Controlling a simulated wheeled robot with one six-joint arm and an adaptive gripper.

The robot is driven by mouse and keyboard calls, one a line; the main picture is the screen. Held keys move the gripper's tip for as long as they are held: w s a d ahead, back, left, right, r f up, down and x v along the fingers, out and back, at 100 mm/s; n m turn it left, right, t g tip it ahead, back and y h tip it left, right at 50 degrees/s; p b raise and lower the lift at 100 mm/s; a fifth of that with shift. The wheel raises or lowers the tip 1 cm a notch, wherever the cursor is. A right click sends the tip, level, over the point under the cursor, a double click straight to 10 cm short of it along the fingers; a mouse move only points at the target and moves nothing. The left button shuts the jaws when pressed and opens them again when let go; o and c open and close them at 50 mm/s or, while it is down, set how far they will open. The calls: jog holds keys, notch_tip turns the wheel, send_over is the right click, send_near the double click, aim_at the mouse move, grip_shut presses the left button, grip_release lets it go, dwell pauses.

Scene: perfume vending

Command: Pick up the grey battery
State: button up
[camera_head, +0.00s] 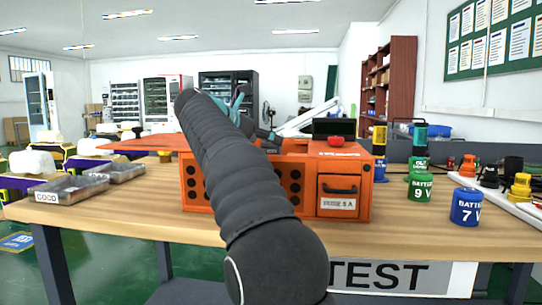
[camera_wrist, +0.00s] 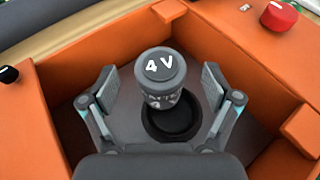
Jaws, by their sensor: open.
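The grey battery (camera_wrist: 162,72), marked "4 V" on its top, stands upright inside an orange-walled compartment in the wrist view. A dark round socket (camera_wrist: 172,122) shows just below it in the picture; I cannot tell whether the battery's base is in it or above it. My gripper (camera_wrist: 161,84) is open, with one finger on each side of the battery and a visible gap at both sides. In the head view my gripper (camera_head: 240,100) is over the orange test box (camera_head: 280,188), largely behind my arm. The grey battery is hidden there.
On the wooden table (camera_head: 110,210), a green 9 V battery (camera_head: 420,188) and a blue 7 V battery (camera_head: 466,207) stand to the right. Metal trays (camera_head: 70,189) lie at the left.

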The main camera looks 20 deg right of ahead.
aim_at(271, 153)
jog(key=x, duration=0.3)
jog(key=shift+r, duration=0.1)
grip_shut()
notch_tip(271, 153, up, 9)
jog(key=p, duration=0.5)
jog(key=shift+s+a+r, duration=0.1)
jog(key=shift+r, duration=0.15)
jog(key=shift+s+a+b, duration=0.2)
jog(key=shift+b, duration=0.15)
jog(key=shift+s+a+f+b, duration=0.3)
jog(key=shift+f+b, duration=0.8)
jog(key=shift+f, duration=0.65)
jog(key=shift+s+a+f+b, duration=0.2)
jog(key=shift+s+f+b, duration=0.15)
jog(key=shift+f+b, duration=1.1)
jog(key=shift+s+a+f+b, duration=0.3)
jog(key=shift+f+b, duration=0.45)
jog(key=shift+f, duration=1.35)
